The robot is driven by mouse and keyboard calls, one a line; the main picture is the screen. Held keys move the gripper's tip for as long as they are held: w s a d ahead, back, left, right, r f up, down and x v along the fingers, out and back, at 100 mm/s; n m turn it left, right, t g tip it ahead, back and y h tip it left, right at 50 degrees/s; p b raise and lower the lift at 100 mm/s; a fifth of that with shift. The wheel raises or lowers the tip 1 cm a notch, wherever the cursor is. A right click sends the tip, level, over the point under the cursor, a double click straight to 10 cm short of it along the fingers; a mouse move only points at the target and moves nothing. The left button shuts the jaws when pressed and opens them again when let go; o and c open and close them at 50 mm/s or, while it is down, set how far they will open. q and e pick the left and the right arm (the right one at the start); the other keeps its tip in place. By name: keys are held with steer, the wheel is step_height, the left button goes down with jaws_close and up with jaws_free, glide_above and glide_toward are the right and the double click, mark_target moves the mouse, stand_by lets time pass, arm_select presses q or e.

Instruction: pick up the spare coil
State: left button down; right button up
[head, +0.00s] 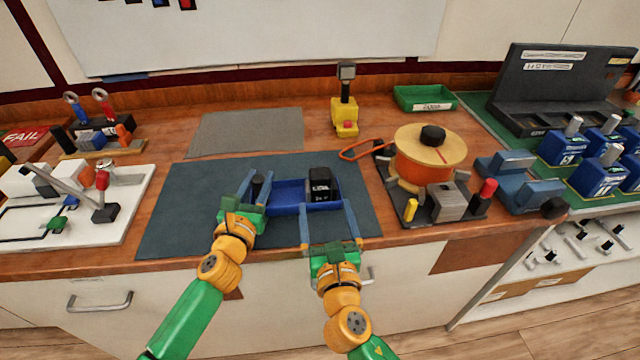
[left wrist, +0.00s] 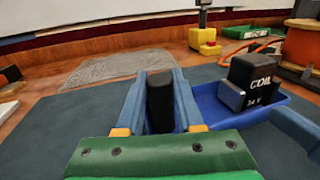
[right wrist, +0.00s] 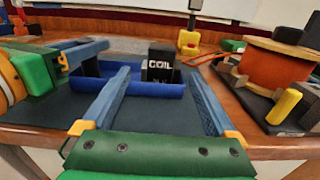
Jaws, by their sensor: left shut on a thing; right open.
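The spare coil (head: 320,187) is a black block lettered COIL, upright in a blue tray (head: 290,197) on the dark mat. It also shows in the left wrist view (left wrist: 255,78) and the right wrist view (right wrist: 161,65). My left gripper (head: 257,178) is shut on a black upright grip (left wrist: 160,103) at the tray's left end. I cannot tell whether the grip is fixed to the tray. My right gripper (head: 327,207) is open and empty at the tray's near right side. In the right wrist view the coil stands beyond and between its fingers, apart from them.
A base with an orange coil winding (head: 425,172) and a yellow peg (head: 411,209) stands close on the right. A yellow stamp-like tool (head: 345,118) and a green bin (head: 425,98) stand behind. A grey mat (head: 245,132) lies clear at the back left.

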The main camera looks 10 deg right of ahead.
mark_target(321, 182)
steer(key=w, duration=0.6)
steer(key=w+r, duration=0.1)
steer(key=w, duration=0.2)
steer(key=shift+w+r, duration=0.1)
steer(key=shift+w, duration=0.3)
jaws_close()
